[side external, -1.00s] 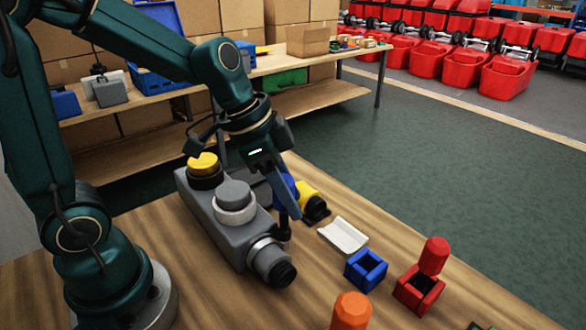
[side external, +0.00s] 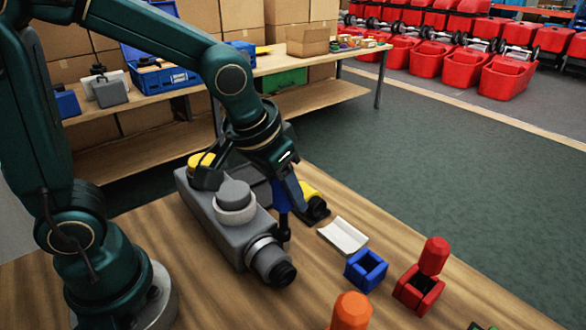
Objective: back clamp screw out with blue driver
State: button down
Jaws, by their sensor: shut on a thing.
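The blue driver (side external: 281,196) is upright in my gripper (side external: 287,190), which is shut on it. Its lower end reaches down beside the grey tank unit (side external: 228,228), at the dark clamp part (side external: 284,233) near its outlet. The clamp screw itself is too small and hidden to make out. The grey unit lies on the wooden table, with a yellow cap (side external: 201,160) at the back, a grey cap (side external: 235,194) in the middle and a black-ended outlet (side external: 274,266) in front.
An empty blue holder (side external: 366,270), a white tray (side external: 343,235), and a red holder (side external: 419,290) with a red-handled tool (side external: 433,256) stand to the right. An orange handle (side external: 350,310) is at the front. A yellow and black item (side external: 313,203) lies behind the driver.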

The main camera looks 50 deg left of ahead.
jog(key=shift+n+y, duration=0.4)
jog(key=shift+n, duration=0.7)
jog(key=n, duration=0.2)
jog(key=n+g+y, duration=0.1)
jog(key=n, duration=0.1)
jog(key=shift+a+n+y, duration=0.2)
jog(key=shift+n+y, duration=0.1)
jog(key=shift+n, duration=0.1)
jog(key=n, duration=0.2)
jog(key=n+g+y, duration=0.1)
jog(key=n, duration=0.2)
jog(key=shift+s+a+n+g, duration=0.2)
jog(key=shift+s+n+g, duration=0.1)
jog(key=shift+g, duration=0.1)
